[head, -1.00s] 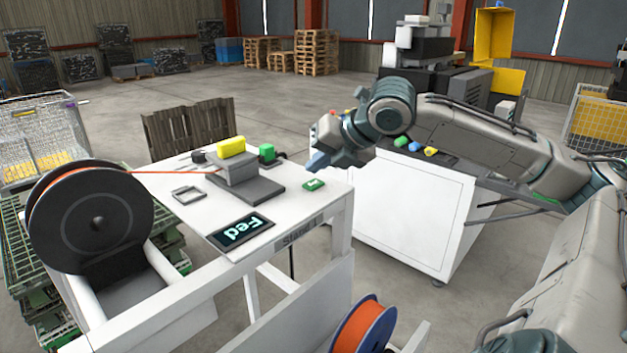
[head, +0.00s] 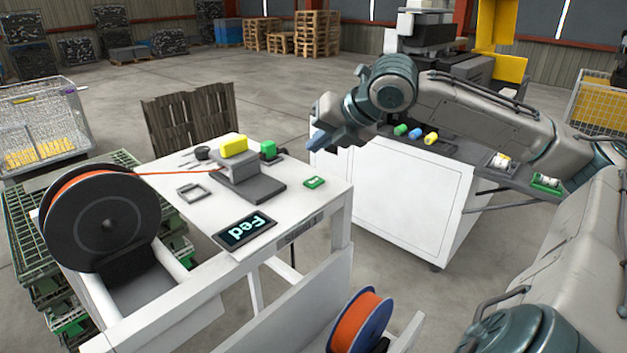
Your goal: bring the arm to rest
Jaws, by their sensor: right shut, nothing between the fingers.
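My right arm reaches in from the right side of the head view, bent over the gap between two white tables. Its gripper (head: 318,143) is shut and empty, with blue fingertips pointing left. It hangs in the air near the right end of the white stage table (head: 316,202), apart from the things on it. My left gripper is not in the head view.
A black reel (head: 103,222) stands left. A white cabinet (head: 405,205) with coloured parts stands behind my arm. An orange spool (head: 358,325) sits below.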

